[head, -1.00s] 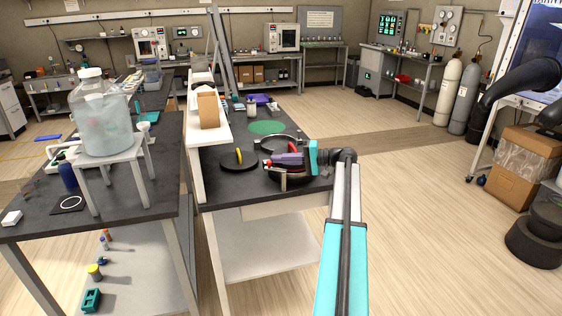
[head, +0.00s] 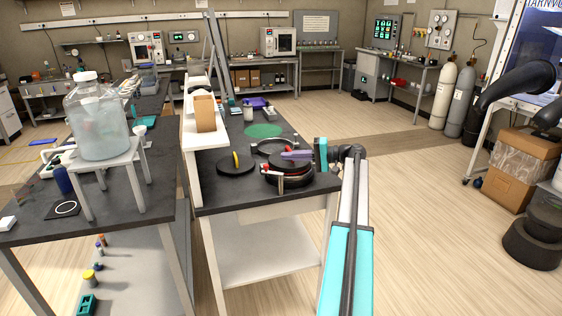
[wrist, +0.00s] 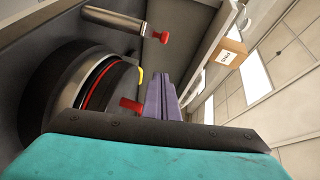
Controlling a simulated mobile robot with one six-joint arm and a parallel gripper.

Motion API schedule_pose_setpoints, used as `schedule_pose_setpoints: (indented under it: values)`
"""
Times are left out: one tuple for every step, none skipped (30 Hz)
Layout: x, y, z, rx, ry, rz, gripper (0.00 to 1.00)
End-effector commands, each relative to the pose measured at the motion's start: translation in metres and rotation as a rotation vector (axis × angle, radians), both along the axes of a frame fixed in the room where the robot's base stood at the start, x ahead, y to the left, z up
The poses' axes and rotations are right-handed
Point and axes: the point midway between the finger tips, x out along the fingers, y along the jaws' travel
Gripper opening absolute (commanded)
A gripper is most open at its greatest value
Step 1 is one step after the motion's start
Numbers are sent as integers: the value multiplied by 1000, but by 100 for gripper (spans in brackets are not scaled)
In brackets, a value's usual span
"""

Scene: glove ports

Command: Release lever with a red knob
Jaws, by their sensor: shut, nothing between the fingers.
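A round black port fitting with red and metal parts (head: 288,180) sits at the near right end of the dark bench. A small red knob (head: 268,167) shows at its left side. In the wrist view a metal lever (wrist: 112,20) ends in a red knob (wrist: 160,37), beyond my fingers and apart from them. A second red piece (wrist: 130,104) sticks out from the dark round fitting (wrist: 75,100), just left of the fingers. My gripper (head: 284,155) has purple fingers, shut and empty, above the fitting; they show again in the wrist view (wrist: 160,97). Contact with the red piece cannot be told.
A black disc (head: 236,163) with a yellow piece lies left of the fitting, a green disc (head: 263,131) behind. A cardboard box (head: 205,113) stands on the white ledge. A glass carboy (head: 97,122) stands on a white stand at left.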

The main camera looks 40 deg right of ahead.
Motion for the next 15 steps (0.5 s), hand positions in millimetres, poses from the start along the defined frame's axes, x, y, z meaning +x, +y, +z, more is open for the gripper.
schedule_pose_setpoints:
  values:
    - [-6,-8,-1,0,-1,-3,0]
    - [-9,-12,0,0,0,-2,0]
    - [-13,-16,0,0,0,-1,0]
    - [-16,-20,1,0,0,-1,0]
    - [-19,-24,2,0,0,-2,0]
    - [-24,-29,2,0,0,-2,0]
    - [-26,-32,3,0,0,-1,0]
    - [-29,-35,4,0,0,0,0]
    - [-33,-39,5,0,0,0,0]
    - [-36,-42,6,0,0,-1,0]
    - [-38,-45,6,0,0,-1,0]
    - [-41,-48,7,1,1,0,0]
    - [-43,-50,8,1,1,0,0]
    - [-45,-51,8,1,1,1,0]
    - [-46,-53,9,1,1,2,0]
